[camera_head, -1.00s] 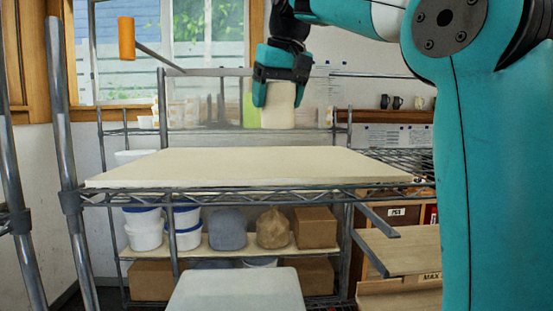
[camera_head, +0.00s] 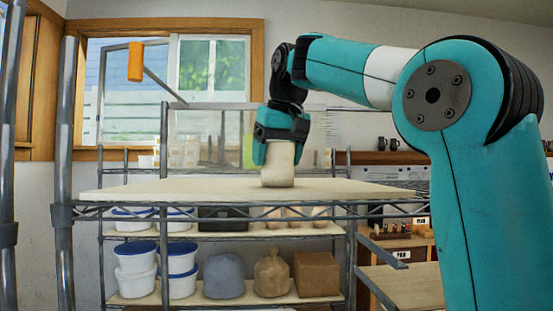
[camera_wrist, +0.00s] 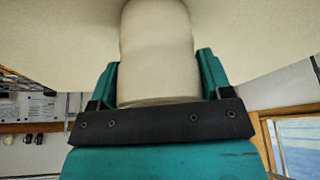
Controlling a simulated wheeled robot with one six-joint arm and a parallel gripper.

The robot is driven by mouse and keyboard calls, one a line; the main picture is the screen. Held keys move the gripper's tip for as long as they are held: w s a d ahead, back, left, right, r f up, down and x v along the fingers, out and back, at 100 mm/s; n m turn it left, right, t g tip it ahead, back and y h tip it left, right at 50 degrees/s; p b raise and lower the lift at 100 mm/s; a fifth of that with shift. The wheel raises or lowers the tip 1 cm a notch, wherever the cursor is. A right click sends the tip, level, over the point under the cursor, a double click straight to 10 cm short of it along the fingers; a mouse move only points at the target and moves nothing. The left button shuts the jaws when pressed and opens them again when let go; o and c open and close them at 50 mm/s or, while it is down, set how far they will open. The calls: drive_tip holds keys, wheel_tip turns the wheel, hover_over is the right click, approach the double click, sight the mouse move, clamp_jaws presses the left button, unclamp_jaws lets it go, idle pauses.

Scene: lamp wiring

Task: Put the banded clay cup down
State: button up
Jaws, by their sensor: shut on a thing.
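The clay cup (camera_head: 279,166) is pale cream and upright in the head view. My gripper (camera_head: 281,147) is above it and shut on its upper part, one finger on each side. The cup's base meets the pale board (camera_head: 130,190) on the wire shelf, or is just above it; I cannot tell which. In the wrist view the cup (camera_wrist: 157,50) fills the middle between the teal fingers of my gripper (camera_wrist: 158,75). No clear band shows on the cup. The fingers hide part of its upper sides.
The board around the cup is clear. A metal post (camera_head: 62,170) stands at the left. Lidded white tubs (camera_head: 135,270), a wrapped bag (camera_head: 272,272) and a brown box (camera_head: 316,274) are on the lower shelf. A window is behind.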

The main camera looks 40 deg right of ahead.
drive_tip(key=shift+f, duration=0.2)
drive_tip(key=o, duration=1)
drive_tip(key=shift+o, duration=0.2)
drive_tip(key=shift+r, duration=0.15)
drive_tip(key=shift+r, duration=0.25)
drive_tip(key=p+v, duration=0.2)
drive_tip(key=v, duration=0.9)
drive_tip(key=shift+s+r+p, duration=0.2)
drive_tip(key=shift+r+p, duration=0.1)
drive_tip(key=shift+a, duration=0.15)
